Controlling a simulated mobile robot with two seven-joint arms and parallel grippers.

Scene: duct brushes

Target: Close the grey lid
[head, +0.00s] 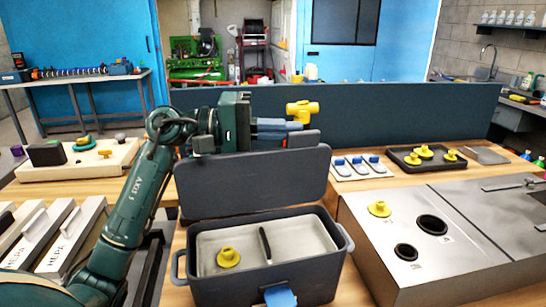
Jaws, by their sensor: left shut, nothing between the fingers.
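The grey lid (250,182) stands open and upright, hinged at the back of a grey box (190,285). Inside the box are a yellow knobbed piece (228,258) and a dark upright strip (265,245). A blue latch (280,297) is on the box's front. My left gripper (293,127) is shut and empty, with its fingers pointing right near the lid's top edge. I cannot tell whether it touches the lid. A yellow part (302,110) shows by the fingertips; how it relates to them is unclear. My right gripper is not in view.
A steel box with round holes (455,235) and a yellow knob (379,209) stands close on the right. Behind it are blue-topped pieces (357,160) and a dark tray (408,165). White cases (70,235) lie left. A dark partition (400,110) runs behind.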

